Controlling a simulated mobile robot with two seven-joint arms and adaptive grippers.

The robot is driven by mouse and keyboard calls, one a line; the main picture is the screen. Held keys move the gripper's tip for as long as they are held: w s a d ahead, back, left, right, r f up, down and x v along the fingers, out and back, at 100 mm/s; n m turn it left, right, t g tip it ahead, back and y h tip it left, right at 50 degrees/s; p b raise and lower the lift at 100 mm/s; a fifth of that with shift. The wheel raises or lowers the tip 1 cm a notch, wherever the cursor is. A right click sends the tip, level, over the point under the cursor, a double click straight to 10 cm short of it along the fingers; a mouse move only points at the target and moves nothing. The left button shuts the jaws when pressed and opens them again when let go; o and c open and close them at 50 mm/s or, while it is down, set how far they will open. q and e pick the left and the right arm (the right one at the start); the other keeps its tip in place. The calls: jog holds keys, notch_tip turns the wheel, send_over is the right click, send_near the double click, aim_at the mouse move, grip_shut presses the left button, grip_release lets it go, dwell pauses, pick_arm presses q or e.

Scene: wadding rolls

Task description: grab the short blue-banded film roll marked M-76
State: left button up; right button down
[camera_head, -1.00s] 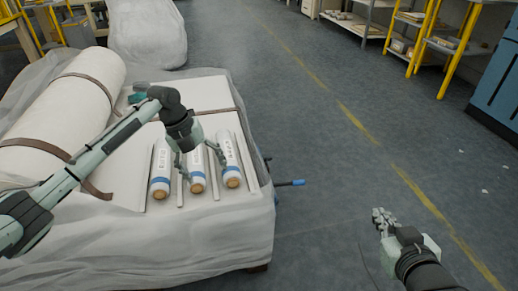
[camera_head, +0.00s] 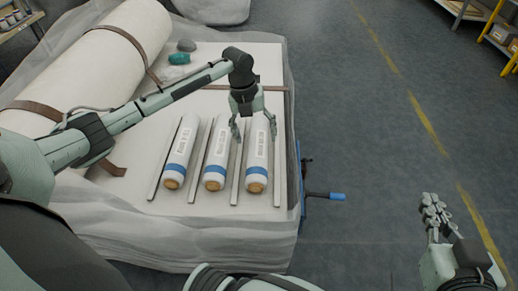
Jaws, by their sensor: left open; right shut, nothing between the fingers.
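Three short white film rolls with blue bands and brown end faces lie side by side on a white platform: a left roll (camera_head: 180,150), a middle roll (camera_head: 218,153) and a right roll (camera_head: 257,153). Each has a printed label, too small to read surely, so I cannot tell which is M-76. My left gripper (camera_head: 254,132) is open above the right roll, with one fingertip on each side of its upper part. I cannot tell whether it touches the roll. My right gripper (camera_head: 434,213) is shut and empty, out over the floor at the right.
Thin pale strips (camera_head: 238,160) lie between and beside the rolls. A large wrapped roll (camera_head: 85,62) with brown straps lies to the left. A teal object (camera_head: 179,58) and a grey one (camera_head: 186,45) sit at the back. A blue-tipped handle (camera_head: 336,197) sticks out at right. The floor beyond is clear.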

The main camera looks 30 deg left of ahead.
aim_at(257, 143)
pick_arm(q)
jog(key=f, duration=0.4)
jog(key=shift+d+f, duration=0.1)
jog(key=shift+d, duration=0.15)
pick_arm(e)
jog(key=shift+t+y, duration=0.5)
jog(key=shift+t, duration=0.4)
jog(key=r, duration=0.1)
jog(key=a+r, duration=0.2)
jog(key=shift+w+r, duration=0.3)
pick_arm(q)
jog(key=shift+c, duration=0.6)
jog(key=c, duration=1.6)
